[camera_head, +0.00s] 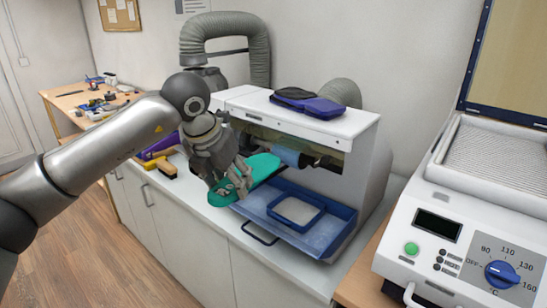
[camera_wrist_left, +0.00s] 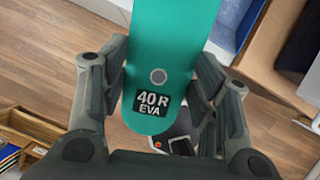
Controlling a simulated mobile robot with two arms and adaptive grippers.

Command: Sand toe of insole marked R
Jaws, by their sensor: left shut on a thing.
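A green insole (camera_head: 262,166) is in the grip of my left gripper (camera_head: 238,186), in front of the white sanding machine (camera_head: 347,129). In the left wrist view the insole (camera_wrist_left: 170,45) lies between the two fingers of the gripper (camera_wrist_left: 160,88). Its near end carries a black label reading "40 R EVA" and a round grey dot. Its far end points toward the blue-grey sanding roller (camera_head: 287,157) in the machine's opening. I cannot tell whether it touches the roller. My right gripper is not in view.
A blue tray (camera_head: 338,232) sticks out below the roller. Purple and black items (camera_head: 308,104) lie on top of the machine. A brush (camera_head: 160,165) lies on the counter at left. A heating press (camera_head: 465,235) with a dial stands at right.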

